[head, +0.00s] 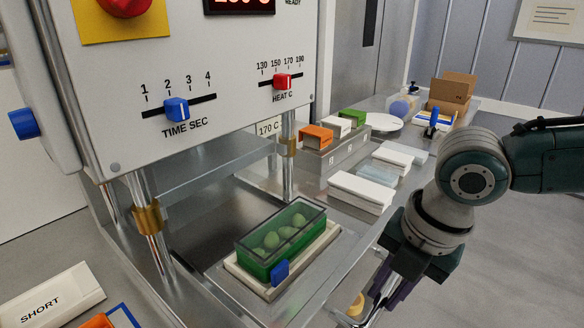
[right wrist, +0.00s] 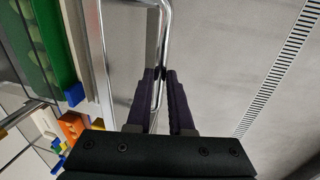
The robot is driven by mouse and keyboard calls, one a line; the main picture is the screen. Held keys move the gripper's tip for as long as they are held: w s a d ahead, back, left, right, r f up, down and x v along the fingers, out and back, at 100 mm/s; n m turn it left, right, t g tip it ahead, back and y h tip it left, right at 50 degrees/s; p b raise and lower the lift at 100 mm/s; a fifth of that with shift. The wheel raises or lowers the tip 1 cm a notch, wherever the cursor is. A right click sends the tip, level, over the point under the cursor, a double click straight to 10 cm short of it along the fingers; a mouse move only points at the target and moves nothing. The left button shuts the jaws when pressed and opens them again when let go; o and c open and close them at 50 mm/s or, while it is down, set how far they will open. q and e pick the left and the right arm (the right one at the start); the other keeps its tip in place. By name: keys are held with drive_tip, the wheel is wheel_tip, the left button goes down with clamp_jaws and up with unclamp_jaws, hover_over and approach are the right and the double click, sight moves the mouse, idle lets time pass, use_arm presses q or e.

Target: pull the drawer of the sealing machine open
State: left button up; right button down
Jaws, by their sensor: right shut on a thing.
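The sealing machine (head: 225,70) stands at the upper left of the head view, with a blue time slider and a red heat slider on its front. Its metal drawer (head: 345,262) lies below, extending out past the machine's front posts. On it, a green tray (head: 252,267) with a clear cover and green filled pasta sits in a pale frame. My right gripper (head: 380,300) is at the drawer's front. In the right wrist view, its dark fingers (right wrist: 160,75) are shut around the metal bar handle (right wrist: 164,30). My left gripper is not in view.
Cardboard boxes (head: 452,90) are at the far end. A white "SHORT" block (head: 50,298) is at lower left. Open floor (head: 500,230) lies to the right.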

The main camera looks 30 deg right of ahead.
drive_tip(key=c, duration=0.8)
unclamp_jaws()
drive_tip(key=shift+r, duration=0.1)
drive_tip(key=r, duration=0.3)
drive_tip(key=s+r, duration=0.1)
drive_tip(key=r, duration=0.5)
drive_tip(key=shift+s+d+r+p, duration=0.3)
drive_tip(key=shift+s+d+p, duration=0.05)
drive_tip(key=shift+s+p, duration=0.05)
